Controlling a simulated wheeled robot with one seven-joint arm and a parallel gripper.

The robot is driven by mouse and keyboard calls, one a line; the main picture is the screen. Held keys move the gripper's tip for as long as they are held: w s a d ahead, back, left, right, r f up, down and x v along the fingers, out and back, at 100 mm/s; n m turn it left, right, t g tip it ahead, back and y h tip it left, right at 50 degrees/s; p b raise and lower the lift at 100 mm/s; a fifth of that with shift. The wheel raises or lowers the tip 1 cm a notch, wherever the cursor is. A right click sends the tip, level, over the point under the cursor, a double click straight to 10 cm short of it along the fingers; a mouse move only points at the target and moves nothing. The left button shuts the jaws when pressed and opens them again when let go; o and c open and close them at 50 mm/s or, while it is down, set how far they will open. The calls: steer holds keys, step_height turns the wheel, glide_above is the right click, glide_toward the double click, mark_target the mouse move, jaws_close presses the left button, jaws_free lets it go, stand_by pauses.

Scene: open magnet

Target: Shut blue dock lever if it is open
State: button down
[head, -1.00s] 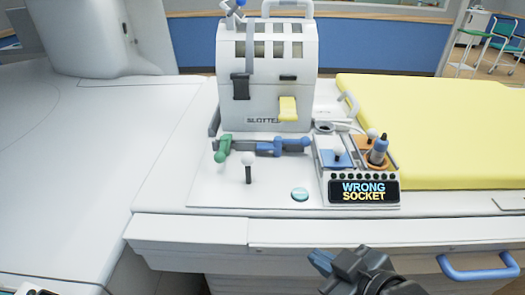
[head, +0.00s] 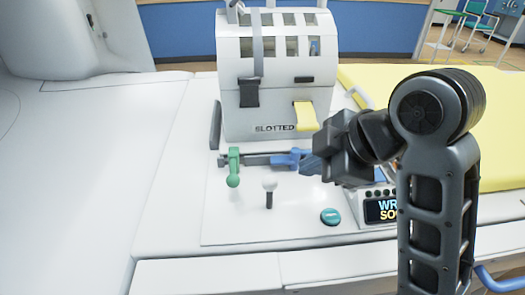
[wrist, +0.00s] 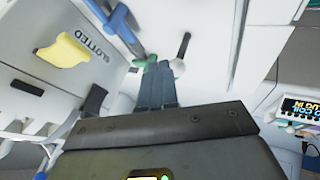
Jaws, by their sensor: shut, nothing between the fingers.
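A blue lever (head: 287,158) lies along the dark rail in front of the slotted box in the head view. In the wrist view the blue lever (wrist: 121,22) runs toward the upper left. A green lever (head: 233,168) at the rail's left end points toward the front. My gripper (head: 313,164) is shut and empty, its blue fingertips close to the right end of the blue lever; I cannot tell whether they touch. In the wrist view the fingers (wrist: 156,92) show just below the green lever (wrist: 147,62). A blue socket pad (head: 379,173) is mostly hidden behind my gripper.
A white-knobbed stick (head: 269,187) and a teal button (head: 330,216) stand in front of the rail. The slotted box (head: 275,95) with a yellow tab (head: 305,115) rises behind it. My arm covers much of the display (head: 382,210). The white surface at left is clear.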

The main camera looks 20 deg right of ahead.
mark_target(280, 164)
steer(key=shift+w, duration=0.1)
steer(key=shift+f, duration=0.1)
steer(key=b+x, duration=0.4)
steer(key=x, duration=0.5)
steer(key=shift+w+a+f+b, duration=0.15)
steer(key=shift+f+b, duration=0.15)
steer(key=shift+b, duration=0.05)
steer(key=shift+w+d+r, duration=0.1)
steer(key=shift+w+d, duration=0.1)
steer(key=shift+w, duration=0.4)
steer(key=shift+w+d, duration=0.2)
steer(key=shift+w, duration=0.4)
steer(key=shift+w+d, duration=0.2)
steer(key=shift+w, duration=0.6)
